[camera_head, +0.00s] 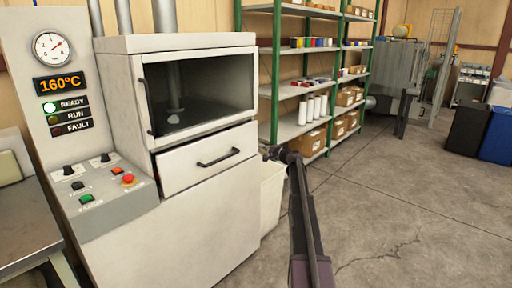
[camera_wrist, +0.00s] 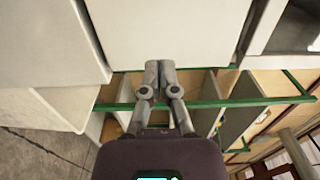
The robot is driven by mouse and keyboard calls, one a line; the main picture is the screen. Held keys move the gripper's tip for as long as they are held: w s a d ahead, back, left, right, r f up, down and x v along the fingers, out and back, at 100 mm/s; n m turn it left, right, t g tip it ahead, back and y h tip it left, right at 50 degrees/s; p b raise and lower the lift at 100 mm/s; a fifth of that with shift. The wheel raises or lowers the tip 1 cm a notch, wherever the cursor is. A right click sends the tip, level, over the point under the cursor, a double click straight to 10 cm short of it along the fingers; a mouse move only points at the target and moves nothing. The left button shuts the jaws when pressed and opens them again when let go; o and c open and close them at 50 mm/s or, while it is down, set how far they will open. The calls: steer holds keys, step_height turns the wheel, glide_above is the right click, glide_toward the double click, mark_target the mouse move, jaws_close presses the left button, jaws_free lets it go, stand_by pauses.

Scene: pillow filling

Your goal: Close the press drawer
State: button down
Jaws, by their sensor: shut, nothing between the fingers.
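The white press (camera_head: 230,220) stands at the left of the head view. Its drawer (camera_head: 188,175) has a dark bar handle (camera_head: 218,158) and sits below the window. A dark gap shows along the drawer's upper left edge, and its front looks slightly proud of the body. My gripper (camera_head: 268,153) is shut and empty, at the drawer's right end. In the wrist view the closed fingertips (camera_wrist: 160,66) are at the edge of a pale panel, which looks like the drawer (camera_wrist: 165,32). I cannot tell whether they touch it.
A control panel (camera_head: 105,190) with buttons and a 160°C display adjoins the press. A white bin (camera_head: 273,195) stands right of the press. Green-post shelves (camera_head: 300,90) with boxes stand behind. A metal table (camera_head: 25,225) is at the left edge.

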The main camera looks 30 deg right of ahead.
steer(key=v, duration=0.8)
stand_by(0.4)
steer(key=s+a+f+n+g+y, duration=0.1)
steer(key=s+a+f+n+g, duration=0.25)
steer(key=a, duration=0.75)
steer(key=s+a+f+n+g, duration=0.2)
steer(key=s+a+f+g, duration=0.15)
steer(key=a, duration=0.75)
steer(key=s+a+f+n+g+y, duration=0.1)
steer(key=s+a+f+n+g, duration=0.2)
steer(key=a, duration=0.8)
steer(key=s+a+f+n+g+h, duration=0.35)
steer(key=s+a, duration=0.45)
steer(key=s, duration=0.3)
steer(key=s+a+f+n+g+h, duration=0.25)
steer(key=s+a+f, duration=0.35)
steer(key=s, duration=0.5)
steer(key=s+a+r+g+h, duration=0.1)
steer(key=s+a+r+h, duration=0.1)
steer(key=s, duration=0.2)
step_height(320, 180, up, 25)
steer(key=p, duration=2.6)
steer(key=shift+s, duration=0.2)
